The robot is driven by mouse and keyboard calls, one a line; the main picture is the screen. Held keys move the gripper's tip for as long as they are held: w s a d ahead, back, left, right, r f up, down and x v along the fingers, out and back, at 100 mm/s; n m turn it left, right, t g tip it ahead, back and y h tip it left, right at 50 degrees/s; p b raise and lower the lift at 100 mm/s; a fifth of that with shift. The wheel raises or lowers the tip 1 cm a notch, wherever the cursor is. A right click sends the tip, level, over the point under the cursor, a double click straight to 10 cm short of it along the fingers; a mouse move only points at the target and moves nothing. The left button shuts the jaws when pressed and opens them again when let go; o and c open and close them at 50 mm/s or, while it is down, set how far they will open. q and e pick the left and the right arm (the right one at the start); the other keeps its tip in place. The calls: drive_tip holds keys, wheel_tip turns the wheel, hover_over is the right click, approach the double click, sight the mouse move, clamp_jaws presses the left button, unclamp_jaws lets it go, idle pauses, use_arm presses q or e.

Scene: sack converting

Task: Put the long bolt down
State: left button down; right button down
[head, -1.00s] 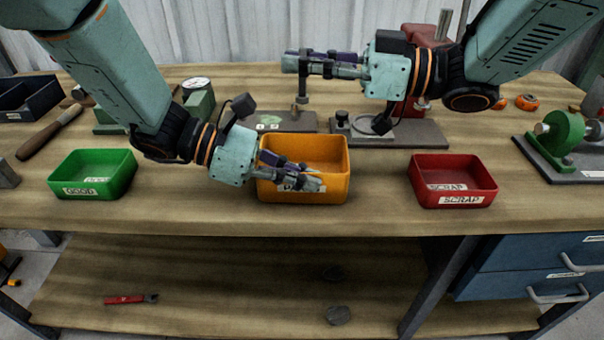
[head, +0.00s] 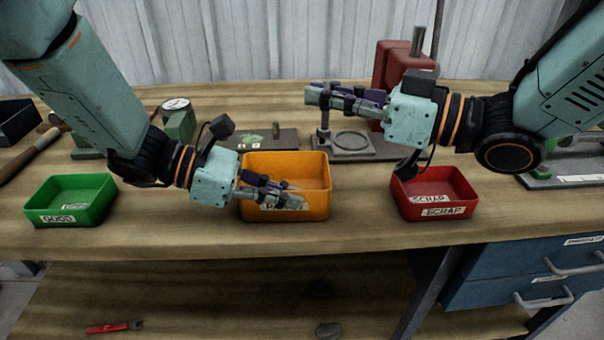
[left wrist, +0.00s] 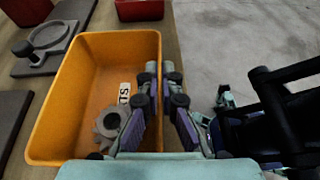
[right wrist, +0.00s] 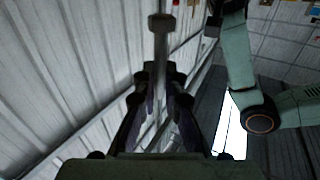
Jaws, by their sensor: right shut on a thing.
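The long bolt (head: 324,124) is a thin grey rod with a wider end. It hangs down from my right gripper (head: 318,97), which is shut on it, above the bench near the grey fixture with a ring. In the right wrist view the bolt (right wrist: 160,38) stands out past the fingertips, its broad end at the top. My left gripper (head: 292,192) is low over the front of the orange bin (head: 318,208).
The orange bin holds a grey toothed part (left wrist: 108,124). A green bin (head: 98,203) stands left and a red SCRAP bin (head: 470,200) right. The ring fixture (head: 380,150) stands behind, beside a dark flat plate (head: 280,137). Bare bench lies between the orange and red bins.

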sight(329, 129)
use_arm(q)
drive_tip(key=shift+d, duration=0.1)
use_arm(e)
wheel_tip(329, 129, down, 4)
drive_tip(key=shift+d+r, duration=0.15)
drive_tip(key=shift+f, duration=2.15)
drive_tip(key=shift+f, duration=0.3)
drive_tip(key=shift+f, duration=0.3)
drive_tip(key=c, duration=1.4)
unclamp_jaws()
drive_tip(key=shift+s, duration=0.1)
drive_tip(key=shift+c, duration=0.2)
drive_tip(key=shift+r, duration=0.15)
